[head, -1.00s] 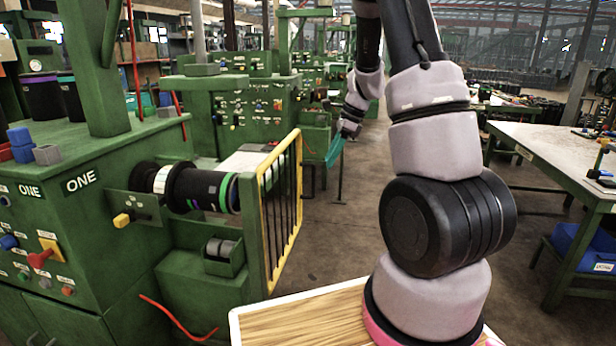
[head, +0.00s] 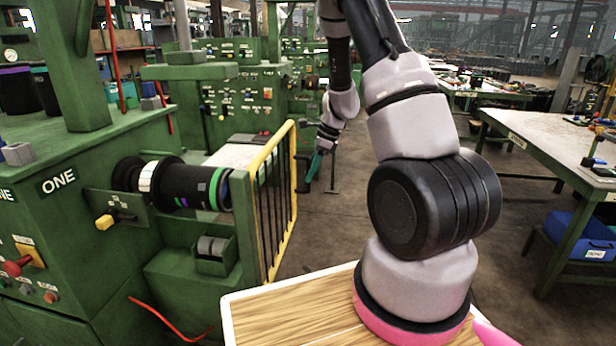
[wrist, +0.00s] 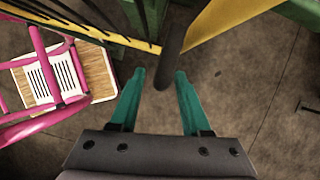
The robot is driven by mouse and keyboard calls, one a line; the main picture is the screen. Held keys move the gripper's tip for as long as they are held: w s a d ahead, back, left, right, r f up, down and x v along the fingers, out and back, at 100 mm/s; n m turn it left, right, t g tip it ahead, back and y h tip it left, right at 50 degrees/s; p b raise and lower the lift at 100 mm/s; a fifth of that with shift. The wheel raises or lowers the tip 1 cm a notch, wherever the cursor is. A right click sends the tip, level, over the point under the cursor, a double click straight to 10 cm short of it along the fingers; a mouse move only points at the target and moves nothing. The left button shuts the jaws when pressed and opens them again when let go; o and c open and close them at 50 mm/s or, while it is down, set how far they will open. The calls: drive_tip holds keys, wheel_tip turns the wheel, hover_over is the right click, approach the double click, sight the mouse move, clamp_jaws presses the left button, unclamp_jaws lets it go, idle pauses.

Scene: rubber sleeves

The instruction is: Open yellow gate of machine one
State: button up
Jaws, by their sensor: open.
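The yellow gate (head: 272,147) of machine one is a yellow frame with dark vertical bars. It stands upright at the right end of the black roller in the head view. In the wrist view its yellow frame (wrist: 232,18) crosses the top, and a dark rod (wrist: 172,52) reaches down from it. My gripper (wrist: 160,78) is open, with teal fingers on either side of the rod's lower end. The rod does not look clamped. In the head view my gripper (head: 316,168) is small and partly dark, just right of the gate's far edge.
A white-topped table (head: 555,150) stands right, with a blue bin (head: 570,232) below. Floor between them is open.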

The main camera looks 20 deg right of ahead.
drive_tip(key=shift+x, duration=0.9)
clamp_jaws()
idle(0.9)
